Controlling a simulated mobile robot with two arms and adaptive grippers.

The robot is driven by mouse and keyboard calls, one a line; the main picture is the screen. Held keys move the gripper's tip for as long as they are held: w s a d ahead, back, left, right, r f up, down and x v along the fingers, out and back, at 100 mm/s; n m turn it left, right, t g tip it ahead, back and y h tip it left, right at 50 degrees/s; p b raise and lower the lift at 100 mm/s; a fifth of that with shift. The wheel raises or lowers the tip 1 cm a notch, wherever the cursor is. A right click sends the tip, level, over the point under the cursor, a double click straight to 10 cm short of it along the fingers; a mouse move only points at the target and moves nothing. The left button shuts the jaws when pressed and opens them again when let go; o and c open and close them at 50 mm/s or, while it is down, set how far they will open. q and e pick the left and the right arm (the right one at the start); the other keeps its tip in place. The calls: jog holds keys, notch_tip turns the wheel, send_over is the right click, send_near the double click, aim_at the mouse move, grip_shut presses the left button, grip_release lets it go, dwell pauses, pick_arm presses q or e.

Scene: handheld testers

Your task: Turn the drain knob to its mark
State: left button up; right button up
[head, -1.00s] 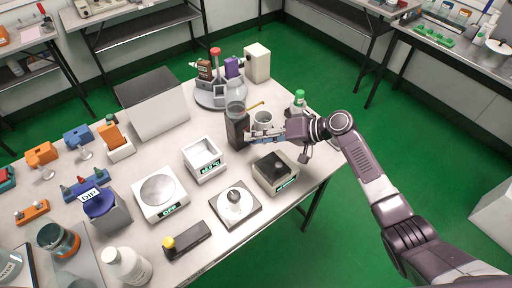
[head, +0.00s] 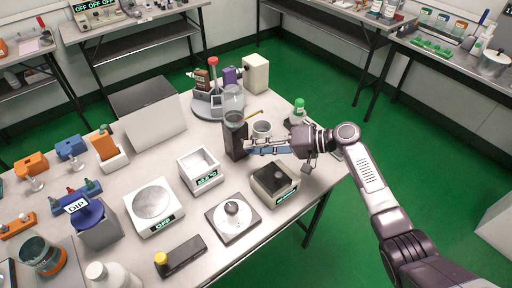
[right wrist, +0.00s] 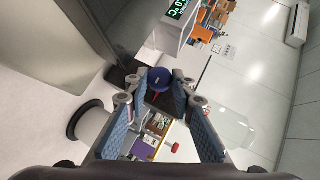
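A round blue knob (right wrist: 158,78) with a small red line below it shows in the right wrist view. It lies between the far ends of my right gripper's fingers (right wrist: 159,90), which stand apart on either side of it; I cannot tell whether they touch it. In the head view my right gripper (head: 248,148) reaches in from the right, its fingertips close beside a dark upright block (head: 234,138) with a clear glass cylinder (head: 233,103) above it. The knob is not clearly visible in the head view. My left gripper is out of view.
A white cup (head: 262,129) and a green-capped bottle (head: 298,112) stand close to my right gripper. A black-topped box (head: 273,180), a stirrer plate (head: 232,217) and a white tray (head: 198,172) stand in front. A round carousel (head: 212,105) is behind.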

jog(key=o, duration=0.4)
jog(key=v, duration=1.2)
jog(key=shift+d, duration=0.1)
